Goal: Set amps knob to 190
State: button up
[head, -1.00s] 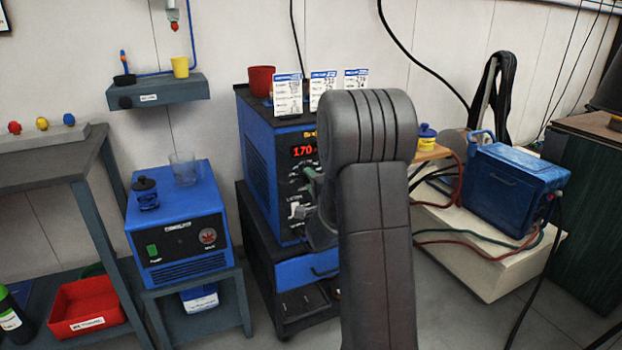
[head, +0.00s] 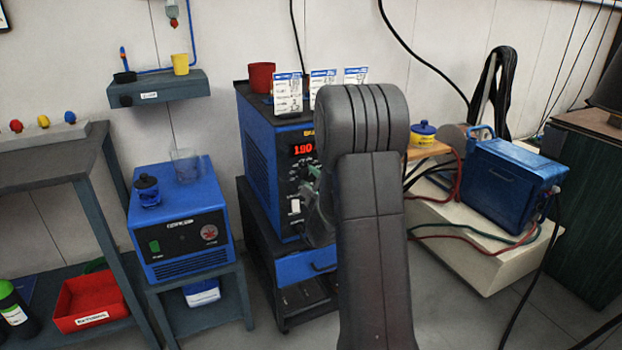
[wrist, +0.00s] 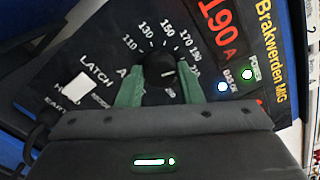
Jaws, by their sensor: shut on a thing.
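The blue welder (head: 262,160) stands on a cart, and its red display (head: 303,149) reads 190. In the wrist view the display (wrist: 218,30) reads 190 A. The black amps knob (wrist: 165,72) sits between the green fingertips of my gripper (wrist: 160,88), with a printed scale of numbers around it. My gripper is shut on the knob, one finger on each side. In the head view my gripper (head: 312,190) is at the welder's front panel, and my arm hides the panel's right part and the knob.
A white latch switch (wrist: 76,87) is left of the knob in the wrist view. Cards (head: 322,84) and a red cup (head: 261,77) stand on the welder. A blue cooler unit (head: 180,225) is left, a blue case (head: 512,182) right.

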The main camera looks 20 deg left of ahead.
dwell(0.4)
jog(key=o, duration=1)
jog(key=shift+d, duration=0.1)
jog(key=p+v, duration=0.1)
jog(key=v, duration=1.2)
jog(key=shift+s+d, duration=0.25)
jog(key=shift+d, duration=0.05)
jog(key=shift+w+a, duration=0.1)
jog(key=b+x, duration=0.1)
jog(key=x, duration=1.2)
jog(key=shift+w+a, duration=0.15)
jog(key=shift+a, duration=0.15)
